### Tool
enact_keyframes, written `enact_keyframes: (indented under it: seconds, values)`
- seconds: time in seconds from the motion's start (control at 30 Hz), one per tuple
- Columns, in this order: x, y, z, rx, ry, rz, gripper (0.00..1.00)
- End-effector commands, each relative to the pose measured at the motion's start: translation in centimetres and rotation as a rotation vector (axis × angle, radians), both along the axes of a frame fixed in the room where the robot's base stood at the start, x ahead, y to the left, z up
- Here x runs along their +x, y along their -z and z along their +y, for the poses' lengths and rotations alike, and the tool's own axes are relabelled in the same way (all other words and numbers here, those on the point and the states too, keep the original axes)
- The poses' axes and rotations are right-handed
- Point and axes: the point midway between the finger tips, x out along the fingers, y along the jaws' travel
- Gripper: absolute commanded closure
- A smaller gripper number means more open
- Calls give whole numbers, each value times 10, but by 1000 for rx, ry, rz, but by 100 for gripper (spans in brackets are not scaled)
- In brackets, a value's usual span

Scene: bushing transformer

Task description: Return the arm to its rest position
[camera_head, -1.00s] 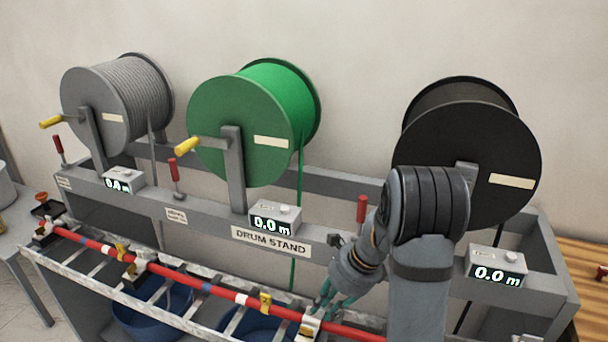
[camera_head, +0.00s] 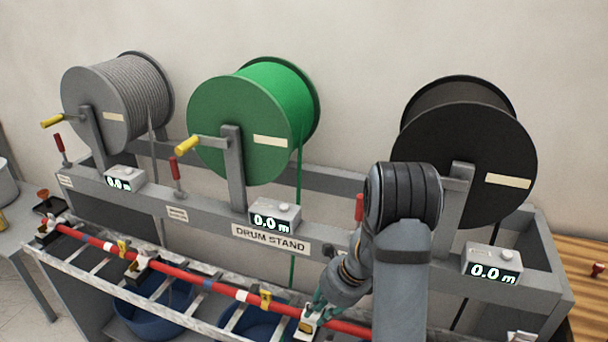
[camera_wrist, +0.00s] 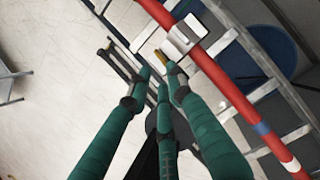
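My gripper (camera_head: 318,300) has green jointed fingers and hangs low at the front of the drum stand, by the right part of the red pole (camera_head: 190,279). In the wrist view the fingers of my gripper (camera_wrist: 158,78) converge close to a white clamp (camera_wrist: 181,38) with a small yellow part, which sits on the red pole (camera_wrist: 236,98). I cannot tell whether the fingertips touch the clamp or have closed on its yellow part. My bent arm covers part of the stand in front of the black drum (camera_head: 470,150).
The grey drum (camera_head: 95,110), green drum (camera_head: 235,130) and black drum have cranks or posts on the drum stand (camera_head: 200,207). Length counters (camera_head: 275,215) read 0.0 m. The red pole lies along a ladder-like rack (camera_head: 180,318) over blue bins (camera_head: 150,322). Wall space above is clear.

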Motion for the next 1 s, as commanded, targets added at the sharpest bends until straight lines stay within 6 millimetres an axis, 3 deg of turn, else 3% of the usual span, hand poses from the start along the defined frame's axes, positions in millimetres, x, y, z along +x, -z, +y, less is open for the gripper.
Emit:
enact_keyframes:
  seconds: [0.03,0.13,0.33,0.57,0.7,1.0]
  values:
    - [-1,-15,-4,0,0,-4,80]
    - [-5,-35,-12,0,0,-3,80]
    - [-9,-24,-16,-74,-309,-97,80]
    - [-26,-18,-39,-218,-818,-188,80]
    - [-35,-21,-28,-296,-1198,-253,80]
    - [-44,-27,-4,-380,-1674,-342,80]
